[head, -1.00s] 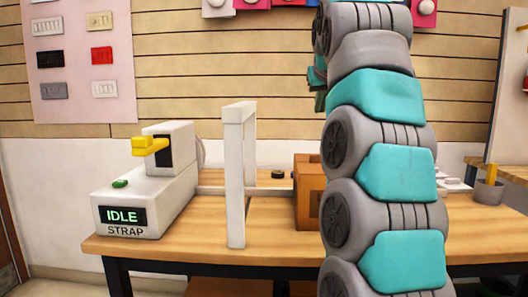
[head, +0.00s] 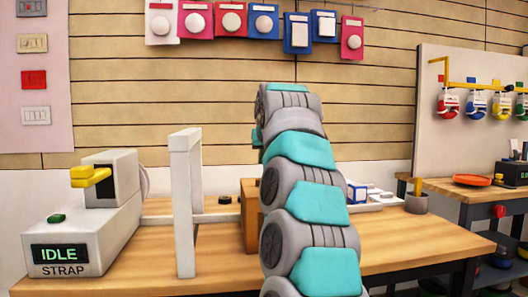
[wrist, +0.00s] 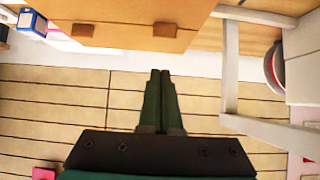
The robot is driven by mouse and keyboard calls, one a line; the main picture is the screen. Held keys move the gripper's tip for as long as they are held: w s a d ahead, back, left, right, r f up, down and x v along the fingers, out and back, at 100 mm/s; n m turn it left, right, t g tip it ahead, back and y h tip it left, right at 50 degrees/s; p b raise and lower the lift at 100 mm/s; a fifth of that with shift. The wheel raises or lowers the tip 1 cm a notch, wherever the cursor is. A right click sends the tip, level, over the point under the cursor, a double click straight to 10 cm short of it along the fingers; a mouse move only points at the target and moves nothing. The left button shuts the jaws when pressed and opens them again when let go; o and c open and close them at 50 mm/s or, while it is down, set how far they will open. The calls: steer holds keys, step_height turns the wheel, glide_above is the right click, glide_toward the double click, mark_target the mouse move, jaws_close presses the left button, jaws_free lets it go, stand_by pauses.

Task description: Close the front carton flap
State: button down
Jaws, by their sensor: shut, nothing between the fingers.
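The brown carton (head: 250,215) stands on the wooden table, mostly hidden behind my arm in the head view. In the wrist view a brown carton panel (wrist: 120,12) spans the top edge, with two darker brown patches on it. I cannot tell which flap this is or how far it is folded. My gripper (wrist: 160,72) is shut and empty, its two dark green fingers side by side. The fingertips point toward the carton panel and appear apart from it. My arm hides the gripper in the head view.
A white strap machine (head: 85,235) reading IDLE stands at the table's left. A white upright frame (head: 185,205) stands between it and the carton. A second bench (head: 470,190) stands farther right.

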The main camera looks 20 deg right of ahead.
steer(key=shift+w+f, duration=0.15)
steer(key=shift+f, duration=0.6)
steer(key=shift+w+f, duration=0.1)
steer(key=shift+f, duration=0.65)
steer(key=shift+w+d+f+b, duration=0.15)
steer(key=shift+w+f+b, duration=0.3)
steer(key=shift+f, duration=0.3)
steer(key=shift+r, duration=0.1)
steer(key=shift+r, duration=0.1)
